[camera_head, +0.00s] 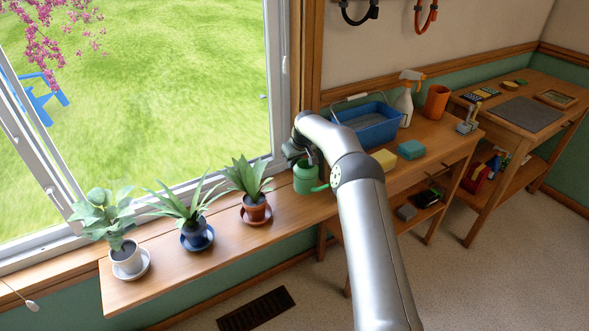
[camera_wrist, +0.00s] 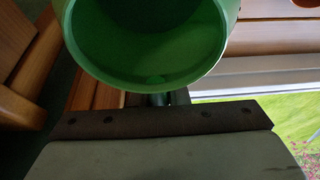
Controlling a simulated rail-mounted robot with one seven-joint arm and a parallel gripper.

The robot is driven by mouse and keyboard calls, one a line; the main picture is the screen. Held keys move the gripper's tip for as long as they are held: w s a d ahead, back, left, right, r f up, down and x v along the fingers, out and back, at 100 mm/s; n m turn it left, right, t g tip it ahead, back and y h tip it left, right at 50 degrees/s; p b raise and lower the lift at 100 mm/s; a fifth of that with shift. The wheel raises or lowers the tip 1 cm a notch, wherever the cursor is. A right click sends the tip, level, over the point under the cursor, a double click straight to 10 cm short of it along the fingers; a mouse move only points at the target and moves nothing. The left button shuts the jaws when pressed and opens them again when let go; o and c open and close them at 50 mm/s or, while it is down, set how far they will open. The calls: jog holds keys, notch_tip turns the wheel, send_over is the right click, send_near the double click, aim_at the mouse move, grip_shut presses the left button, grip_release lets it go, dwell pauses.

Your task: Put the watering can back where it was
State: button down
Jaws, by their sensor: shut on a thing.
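The green watering can (camera_head: 305,179) is at the right end of the wooden window shelf, beside the potted plants. Its spout points to the right, toward my arm. My gripper (camera_head: 301,150) is at the can's upper back side, partly hidden by my wrist. In the wrist view the can's open green top (camera_wrist: 150,40) fills the upper middle, and my gripper (camera_wrist: 158,98) is shut on the can just below its rim. I cannot tell whether the can's base touches the shelf.
Three potted plants on saucers stand left of the can; the nearest is in a terracotta pot (camera_head: 255,208). The shelf (camera_head: 170,272) is bare along its front. Right of my arm, a workbench holds a blue tub (camera_head: 368,128), a yellow sponge (camera_head: 384,159), a teal sponge (camera_head: 411,150) and a spray bottle (camera_head: 404,103).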

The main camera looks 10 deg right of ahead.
jog(key=shift+w+f, duration=0.35)
jog(key=shift+f, duration=1.55)
jog(key=shift+f, duration=0.1)
jog(key=shift+f+b, duration=0.15)
jog(key=shift+b, duration=0.15)
jog(key=c, duration=1.4)
grip_release()
